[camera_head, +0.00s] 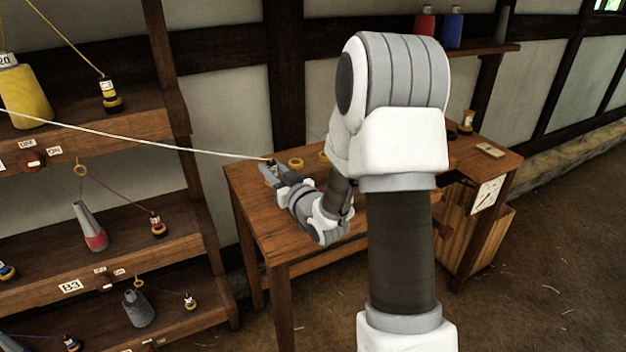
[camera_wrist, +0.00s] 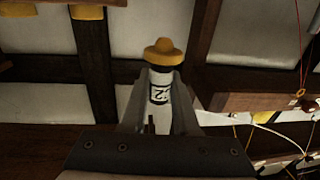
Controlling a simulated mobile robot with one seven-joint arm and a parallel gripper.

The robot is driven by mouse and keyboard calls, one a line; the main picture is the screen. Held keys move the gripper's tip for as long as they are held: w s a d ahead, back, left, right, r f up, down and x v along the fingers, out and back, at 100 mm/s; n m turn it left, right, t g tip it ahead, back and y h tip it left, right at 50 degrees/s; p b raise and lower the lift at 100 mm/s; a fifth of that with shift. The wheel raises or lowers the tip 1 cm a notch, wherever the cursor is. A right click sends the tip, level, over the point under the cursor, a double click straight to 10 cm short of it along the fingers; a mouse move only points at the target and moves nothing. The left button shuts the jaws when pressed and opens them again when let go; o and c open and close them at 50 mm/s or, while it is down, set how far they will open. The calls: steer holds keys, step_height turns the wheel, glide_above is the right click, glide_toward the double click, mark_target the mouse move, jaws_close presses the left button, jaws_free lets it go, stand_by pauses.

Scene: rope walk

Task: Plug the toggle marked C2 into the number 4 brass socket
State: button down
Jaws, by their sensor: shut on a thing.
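My gripper (camera_head: 272,172) is over the left back part of the wooden table (camera_head: 250,215). In the wrist view my gripper (camera_wrist: 160,105) is shut on a toggle (camera_wrist: 163,52) with a yellow flanged end, a dark band and a white label. The label shows a 2; its other character is hard to read. A white cord (camera_head: 120,139) runs from the left to the gripper. Brass rings stand on the table right of the gripper, one at its near side (camera_head: 296,163) and one partly behind my arm (camera_head: 323,157). No socket numbers are readable.
Shelves (camera_head: 120,205) on the left hold weights and toggles on cords, including a yellow weight (camera_head: 27,95) and a grey-red one (camera_head: 90,226). A yellow piece (camera_head: 467,121) and a small plate (camera_head: 490,150) are at the table's right. My arm hides the table's middle.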

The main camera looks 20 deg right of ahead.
steer(key=d+r+b, duration=0.1)
steer(key=d+b, duration=0.9)
steer(key=b, duration=0.1)
steer(key=shift+h, duration=0.4)
steer(key=shift+s+f+b, duration=0.25)
steer(key=shift+f+b, duration=0.75)
steer(key=shift+f, duration=0.4)
steer(key=shift+s+f+b, duration=0.2)
steer(key=shift+f+b, duration=0.8)
steer(key=shift+f, duration=0.35)
steer(key=shift+f+b, duration=0.55)
steer(key=c, duration=0.9)
jaws_free()
steer(key=shift+c, duration=0.2)
steer(key=shift+s, duration=0.1)
steer(key=s+d, duration=0.1)
steer(key=s, duration=1)
steer(key=shift+p, duration=0.4)
